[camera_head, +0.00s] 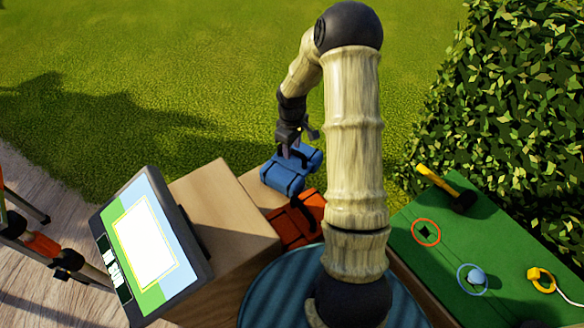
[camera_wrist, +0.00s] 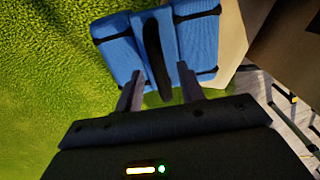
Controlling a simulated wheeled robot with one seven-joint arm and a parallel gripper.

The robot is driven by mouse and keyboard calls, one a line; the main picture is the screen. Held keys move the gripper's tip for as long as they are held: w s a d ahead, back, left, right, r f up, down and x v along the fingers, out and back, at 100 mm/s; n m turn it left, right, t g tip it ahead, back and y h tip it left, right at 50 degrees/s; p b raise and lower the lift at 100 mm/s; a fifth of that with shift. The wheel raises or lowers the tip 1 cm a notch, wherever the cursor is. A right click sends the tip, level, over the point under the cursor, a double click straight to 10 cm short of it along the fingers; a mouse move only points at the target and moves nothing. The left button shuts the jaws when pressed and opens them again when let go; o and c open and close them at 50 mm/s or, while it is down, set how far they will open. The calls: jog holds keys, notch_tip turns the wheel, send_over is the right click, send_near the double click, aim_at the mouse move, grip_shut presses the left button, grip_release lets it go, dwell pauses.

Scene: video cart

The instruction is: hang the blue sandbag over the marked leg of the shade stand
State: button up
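The blue sandbag (camera_head: 284,176) lies on a wooden surface beyond the orange bag, with black straps and a black handle. My gripper (camera_head: 297,150) is just above it. In the wrist view, the sandbag (camera_wrist: 118,52) is ahead of my gripper (camera_wrist: 158,88). Its two fingers are apart, one on each side of the black handle, and they do not appear closed on it. A stand with black legs and an orange band (camera_head: 42,245) is at the left edge, partly cut off; I take it for the shade stand.
An orange bag (camera_head: 290,226) lies nearer than the blue one. A tilted screen (camera_head: 183,243) stands by a wooden box (camera_head: 222,205).

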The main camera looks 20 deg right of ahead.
notch_tip(320, 180, down, 2)
jog(key=shift+f, duration=0.15)
dwell(0.4)
grip_shut()
dwell(1.2)
jog(key=shift+w, duration=0.1)
